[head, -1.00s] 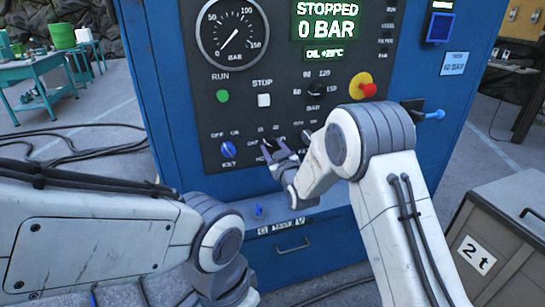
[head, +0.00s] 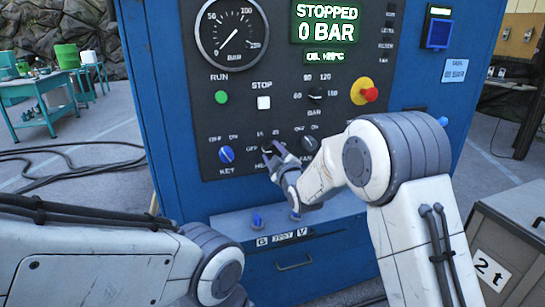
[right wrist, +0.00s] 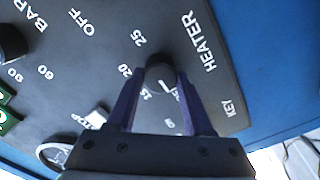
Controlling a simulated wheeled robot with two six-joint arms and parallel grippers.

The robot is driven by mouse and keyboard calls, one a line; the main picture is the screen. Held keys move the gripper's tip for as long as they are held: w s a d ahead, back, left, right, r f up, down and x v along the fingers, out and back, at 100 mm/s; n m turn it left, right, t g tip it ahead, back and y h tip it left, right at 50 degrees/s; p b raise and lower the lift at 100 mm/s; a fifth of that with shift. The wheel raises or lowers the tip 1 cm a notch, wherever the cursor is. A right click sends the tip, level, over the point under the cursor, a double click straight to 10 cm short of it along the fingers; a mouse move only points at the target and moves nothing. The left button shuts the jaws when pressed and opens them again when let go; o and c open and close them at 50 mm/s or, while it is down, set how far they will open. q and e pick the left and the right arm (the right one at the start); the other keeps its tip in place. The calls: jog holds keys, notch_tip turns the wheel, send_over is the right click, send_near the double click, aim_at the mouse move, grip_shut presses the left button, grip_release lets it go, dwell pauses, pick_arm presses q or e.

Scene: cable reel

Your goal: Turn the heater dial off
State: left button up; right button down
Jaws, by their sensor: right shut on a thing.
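The heater dial is a small dark round knob (right wrist: 160,74) low on the black control panel (head: 216,122). A white pointer line shows on it in the right wrist view, towards the gripper's side. Numbers such as 20 and 25 ring it, and the word HEATER stands beside it. My right gripper (head: 272,152) is shut on the dial, with one purple finger on each side of it in the right wrist view (right wrist: 160,85). In the head view the gripper hides much of the dial and its label. My left gripper is out of view; only its arm shows.
A blue key switch (head: 226,154) sits left of the dial, and another selector (head: 310,143) is close on the right. A red-and-yellow stop button (head: 368,94) is above right. The display (head: 326,22) reads STOPPED, 0 BAR.

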dwell(0.4)
jog(key=shift+c, duration=1.5)
grip_release()
jog(key=shift+s, duration=0.1)
jog(key=b+v, duration=0.1)
jog(key=v, duration=0.9)
jog(key=shift+s, duration=0.2)
